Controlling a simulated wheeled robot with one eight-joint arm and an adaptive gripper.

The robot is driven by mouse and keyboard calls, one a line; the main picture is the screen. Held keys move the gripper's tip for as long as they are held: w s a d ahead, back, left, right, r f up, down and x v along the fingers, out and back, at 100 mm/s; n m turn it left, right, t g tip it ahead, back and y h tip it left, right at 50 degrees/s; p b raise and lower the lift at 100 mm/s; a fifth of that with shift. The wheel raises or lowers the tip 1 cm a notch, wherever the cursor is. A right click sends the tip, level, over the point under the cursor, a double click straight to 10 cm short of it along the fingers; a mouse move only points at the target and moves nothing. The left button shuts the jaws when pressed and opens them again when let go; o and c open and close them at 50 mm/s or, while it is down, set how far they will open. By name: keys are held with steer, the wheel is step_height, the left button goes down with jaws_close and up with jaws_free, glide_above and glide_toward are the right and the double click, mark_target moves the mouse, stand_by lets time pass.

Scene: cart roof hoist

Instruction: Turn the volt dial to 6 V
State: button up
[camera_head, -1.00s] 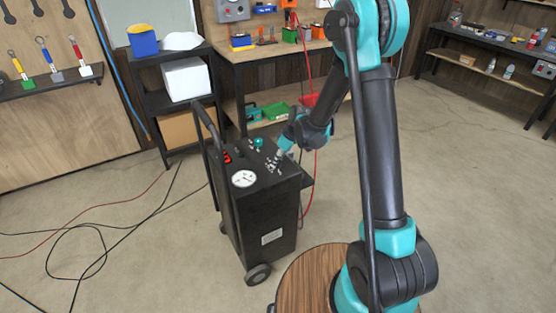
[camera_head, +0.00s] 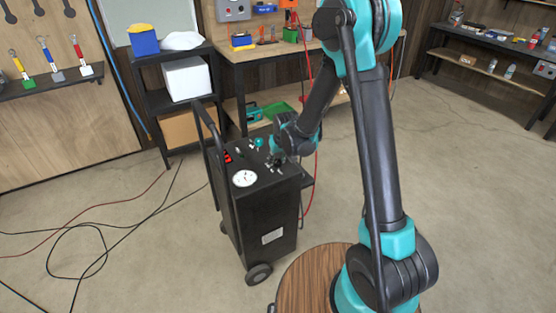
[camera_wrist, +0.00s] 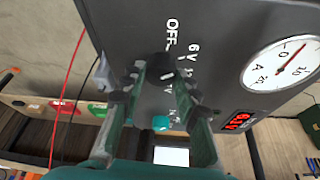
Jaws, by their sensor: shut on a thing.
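The volt dial (camera_wrist: 160,66) is a dark knob on the top panel of the black wheeled charger (camera_head: 262,225). In the wrist view it lies between the fingertips of my gripper (camera_wrist: 162,82), which is shut on it. The dial's pointer is too dark and hidden to read.
A white round ammeter (camera_head: 244,178) and a red digital display (camera_head: 227,157) sit on the panel. A teal knob (camera_head: 258,142) is close to my gripper. The charger's handle (camera_head: 207,125) rises at left. Shelves and a workbench (camera_head: 262,57) stand behind.

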steer(key=shift+m+h, duration=0.3)
steer(key=shift+m, duration=0.3)
steer(key=o, duration=1.2)
steer(key=shift+c, duration=0.2)
steer(key=v, duration=1.2)
steer(key=shift+s+a, duration=0.1)
